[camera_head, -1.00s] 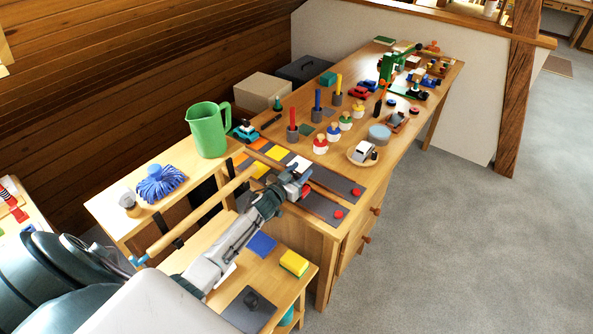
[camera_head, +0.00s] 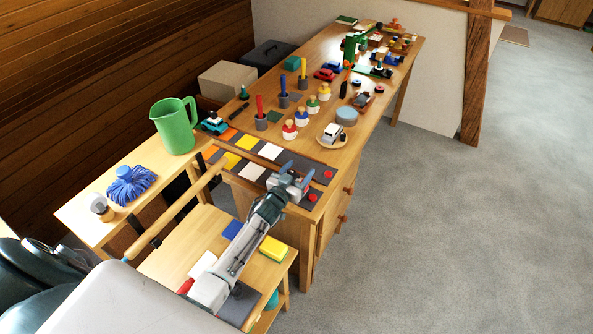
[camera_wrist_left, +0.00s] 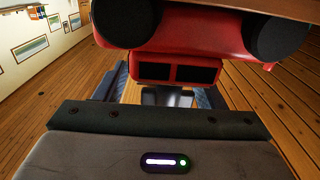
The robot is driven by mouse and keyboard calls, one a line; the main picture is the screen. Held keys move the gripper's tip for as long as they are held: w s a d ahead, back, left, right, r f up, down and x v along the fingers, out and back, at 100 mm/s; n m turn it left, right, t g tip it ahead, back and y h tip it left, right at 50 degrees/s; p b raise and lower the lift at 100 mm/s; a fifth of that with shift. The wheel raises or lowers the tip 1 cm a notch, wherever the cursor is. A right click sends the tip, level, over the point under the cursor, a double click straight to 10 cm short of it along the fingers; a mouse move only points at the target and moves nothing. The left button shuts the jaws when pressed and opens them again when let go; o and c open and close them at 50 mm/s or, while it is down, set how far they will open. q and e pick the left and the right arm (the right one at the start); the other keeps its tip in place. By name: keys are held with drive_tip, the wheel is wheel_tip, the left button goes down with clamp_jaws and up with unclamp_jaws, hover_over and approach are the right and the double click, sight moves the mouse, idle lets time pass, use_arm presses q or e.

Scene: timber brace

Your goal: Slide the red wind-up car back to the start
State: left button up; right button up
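My left gripper (camera_head: 296,174) is at the near end of the bench, over the dark strips with coloured squares. Its two fingers stand apart. The red wind-up car (camera_wrist_left: 195,42) fills the top of the left wrist view, very close ahead of the gripper. Its red end with two dark windows and two black wheels show. A wooden surface (camera_wrist_left: 230,6) lies along its wheels. I cannot tell whether the fingers touch the car. In the head view the gripper hides most or all of this car. My right gripper is not in view.
Two red buttons (camera_head: 328,174) sit close right of the gripper. A white toy car on a round plate (camera_head: 332,141), peg figures (camera_head: 301,116) and another red car (camera_head: 326,74) stand farther back. A green jug (camera_head: 175,126) stands left. A wooden rail (camera_head: 170,216) runs beside my arm.

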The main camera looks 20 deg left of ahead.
use_arm(q)
drive_tip(key=shift+s+a, duration=0.15)
drive_tip(key=shift+s, duration=0.3)
drive_tip(key=s+b, duration=0.1)
drive_tip(key=s, duration=0.9)
drive_tip(key=shift+a+b, duration=0.3)
drive_tip(key=shift+b, duration=0.1)
drive_tip(key=shift+w, duration=0.1)
